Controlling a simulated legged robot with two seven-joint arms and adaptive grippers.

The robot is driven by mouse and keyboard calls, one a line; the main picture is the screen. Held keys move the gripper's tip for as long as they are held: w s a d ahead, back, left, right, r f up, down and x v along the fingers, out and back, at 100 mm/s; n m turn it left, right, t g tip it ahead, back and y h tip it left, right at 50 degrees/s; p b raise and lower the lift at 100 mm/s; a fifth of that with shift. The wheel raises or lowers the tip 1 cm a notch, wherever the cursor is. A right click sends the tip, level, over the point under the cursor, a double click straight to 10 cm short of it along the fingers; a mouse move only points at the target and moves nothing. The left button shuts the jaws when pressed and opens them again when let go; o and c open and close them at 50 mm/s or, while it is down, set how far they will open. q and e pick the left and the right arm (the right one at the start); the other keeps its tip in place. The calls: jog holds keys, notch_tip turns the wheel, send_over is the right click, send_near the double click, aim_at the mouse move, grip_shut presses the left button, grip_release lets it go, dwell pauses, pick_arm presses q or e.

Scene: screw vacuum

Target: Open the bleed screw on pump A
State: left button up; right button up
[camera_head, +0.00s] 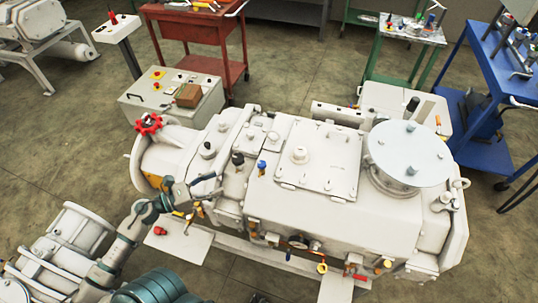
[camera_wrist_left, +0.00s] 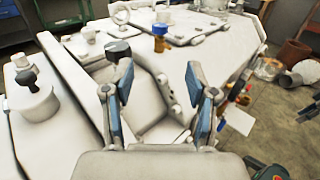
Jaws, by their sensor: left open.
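Pump A appears to be the large white pump (camera_head: 310,195) in the middle of the head view; no label is readable. Small fittings stand on its top: a black-capped one (camera_head: 237,159) and a blue-capped brass one (camera_head: 261,168). In the left wrist view the black cap (camera_wrist_left: 118,48) and blue cap (camera_wrist_left: 160,30) lie beyond the fingers. I cannot tell which fitting is the bleed screw. My left gripper (camera_head: 208,193) is open and empty at the pump's near left side. Its spread fingers show in the wrist view (camera_wrist_left: 158,95). My right gripper is not in view.
A red hand valve (camera_head: 148,124) sits at the pump's left end. Gauge and coloured valves line its near side. A grey control box (camera_head: 172,97), red cart (camera_head: 195,28) and blue cart (camera_head: 490,80) stand behind. Another white machine (camera_head: 65,240) is at lower left.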

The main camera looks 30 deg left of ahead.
aim_at(262, 163)
pick_arm(q)
jog(key=x, duration=1.5)
jog(key=shift+w+d+r, duration=0.1)
jog(key=shift+w, duration=0.25)
jog(key=shift+w+d, duration=0.1)
jog(key=shift+w, duration=0.35)
jog(key=shift+d, duration=0.1)
grip_shut()
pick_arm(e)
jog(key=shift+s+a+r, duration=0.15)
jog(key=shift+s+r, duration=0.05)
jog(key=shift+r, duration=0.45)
